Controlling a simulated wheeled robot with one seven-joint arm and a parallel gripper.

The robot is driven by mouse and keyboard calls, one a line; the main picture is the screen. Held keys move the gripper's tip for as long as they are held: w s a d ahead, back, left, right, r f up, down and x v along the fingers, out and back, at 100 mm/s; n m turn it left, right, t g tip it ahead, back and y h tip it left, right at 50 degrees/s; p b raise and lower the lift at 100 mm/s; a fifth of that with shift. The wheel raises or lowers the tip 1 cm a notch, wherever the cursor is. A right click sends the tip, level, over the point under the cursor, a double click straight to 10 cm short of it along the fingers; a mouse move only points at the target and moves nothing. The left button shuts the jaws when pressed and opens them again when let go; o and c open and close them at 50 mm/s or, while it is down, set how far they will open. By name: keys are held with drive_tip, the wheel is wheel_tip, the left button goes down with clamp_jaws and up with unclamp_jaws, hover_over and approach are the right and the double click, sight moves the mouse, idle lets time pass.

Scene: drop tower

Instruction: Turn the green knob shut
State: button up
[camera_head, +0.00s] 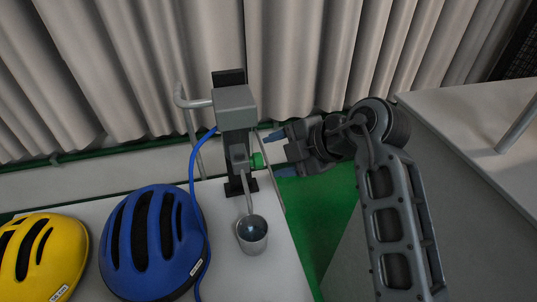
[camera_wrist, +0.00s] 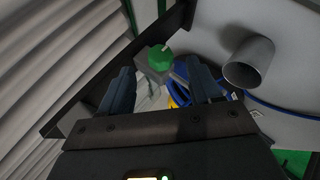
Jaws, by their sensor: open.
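The green knob (camera_head: 257,160) sits on the right side of a dark upright stand (camera_head: 236,150) with a grey box on top. In the wrist view the knob (camera_wrist: 159,57) shows just beyond my fingertips, roughly centred between them, on a grey valve body. My gripper (camera_head: 275,153) is open, to the right of the knob, its blue-grey fingers pointing left at it. In the wrist view the two fingers of my gripper (camera_wrist: 158,68) stand apart with nothing between them. I see no contact with the knob.
A blue hose (camera_head: 192,165) runs down beside a blue helmet (camera_head: 150,245) and a yellow helmet (camera_head: 40,258). Pleated curtains (camera_head: 300,60) hang behind. A grey counter (camera_head: 470,130) is at right.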

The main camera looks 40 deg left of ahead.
sight(256, 161)
drive_tip(key=shift+x, duration=2.45)
